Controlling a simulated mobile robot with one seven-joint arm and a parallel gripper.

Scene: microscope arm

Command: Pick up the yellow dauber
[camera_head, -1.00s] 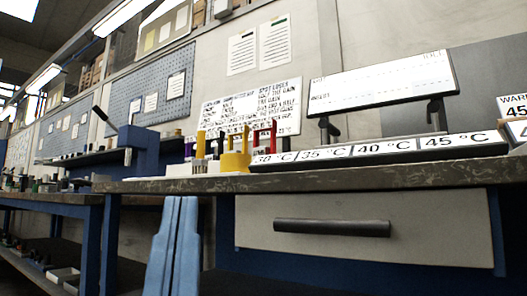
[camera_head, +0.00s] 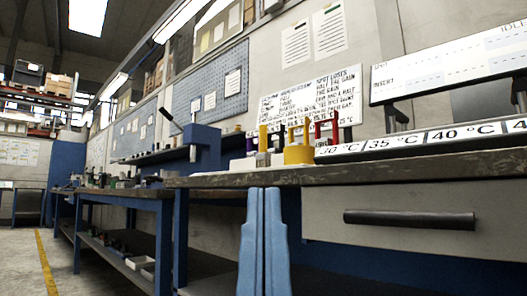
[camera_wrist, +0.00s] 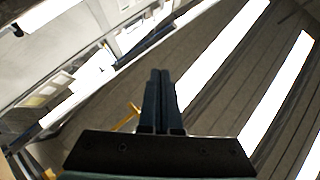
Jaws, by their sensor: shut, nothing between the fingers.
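On the bench, at a small white rack, a slim yellow upright piece (camera_head: 263,138) stands on a grey lower part. Beside it to the right is a wider yellow piece (camera_head: 298,154) with thin posts rising from it. I cannot tell for sure which is the yellow dauber. My gripper (camera_head: 264,192), with two light blue fingers, is shut and empty. It shows in front of the bench edge, below the yellow pieces and apart from them. In the wrist view the shut fingers (camera_wrist: 160,75) point away over ceiling and walls, with no dauber visible there.
The workbench top (camera_head: 400,168) has a dark edge and a drawer with a black handle (camera_head: 409,219) below. A temperature strip (camera_head: 440,136) and red pieces (camera_head: 328,128) stand right of the yellow ones. A blue stand (camera_head: 202,148) is at left. Floor is open at far left.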

